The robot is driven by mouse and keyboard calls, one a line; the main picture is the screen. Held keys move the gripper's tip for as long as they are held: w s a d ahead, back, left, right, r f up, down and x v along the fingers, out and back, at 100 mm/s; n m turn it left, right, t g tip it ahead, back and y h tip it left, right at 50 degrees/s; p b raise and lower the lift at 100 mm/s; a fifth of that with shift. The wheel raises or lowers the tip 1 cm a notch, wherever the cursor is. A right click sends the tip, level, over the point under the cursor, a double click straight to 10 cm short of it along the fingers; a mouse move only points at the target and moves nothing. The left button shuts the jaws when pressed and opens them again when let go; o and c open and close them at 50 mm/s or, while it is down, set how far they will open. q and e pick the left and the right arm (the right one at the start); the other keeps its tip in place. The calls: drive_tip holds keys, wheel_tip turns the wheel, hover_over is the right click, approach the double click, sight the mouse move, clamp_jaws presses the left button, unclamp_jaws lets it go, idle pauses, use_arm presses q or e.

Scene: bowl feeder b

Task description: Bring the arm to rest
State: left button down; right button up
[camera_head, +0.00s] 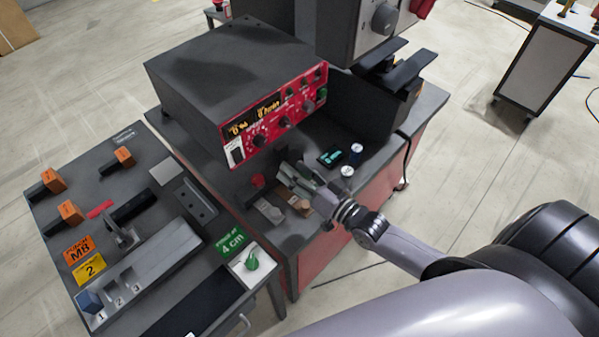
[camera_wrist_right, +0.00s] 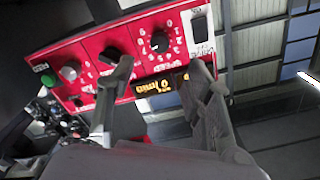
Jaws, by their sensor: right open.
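My right arm comes in from the lower right in the head view. Its gripper (camera_head: 288,187) is over the dark bench top, in front of the control box (camera_head: 225,75) with the red panel. In the right wrist view the two fingers of my right gripper (camera_wrist_right: 162,80) stand apart with nothing between them. The red panel (camera_wrist_right: 130,50), with its knobs and lit display, shows beyond the fingers. I cannot tell the exact gap to it. My left gripper is not in view.
Small cans (camera_head: 356,150) and a teal-and-black item (camera_head: 331,158) lie on the bench right of the gripper. A grey machine (camera_head: 345,30) stands behind. Open floor lies at right.

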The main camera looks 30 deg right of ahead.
drive_tip(key=shift+s+d, duration=0.2)
drive_tip(key=shift+s, duration=0.25)
drive_tip(key=s+a+f+n+g+h, duration=0.25)
drive_tip(key=s+a+f+g, duration=0.2)
drive_tip(key=s+g, duration=0.25)
drive_tip(key=s+d+n+g+h, duration=0.1)
drive_tip(key=s+d+g+h, duration=0.15)
drive_tip(key=s, duration=0.45)
drive_tip(key=s+d+n+g+h, duration=0.1)
drive_tip(key=s+g, duration=0.3)
drive_tip(key=s, duration=0.3)
wheel_tip(320, 180, down, 28)
drive_tip(key=s+g+b, duration=0.1)
drive_tip(key=b, duration=0.2)
drive_tip(key=s+d+f+g+b, duration=0.1)
drive_tip(key=s+d+f+b, duration=0.1)
drive_tip(key=s+f, duration=1.5)
wheel_tip(320, 180, down, 2)
drive_tip(key=shift+s+d+f, duration=0.1)
drive_tip(key=shift+s+d, duration=0.15)
drive_tip(key=shift+d, duration=0.4)
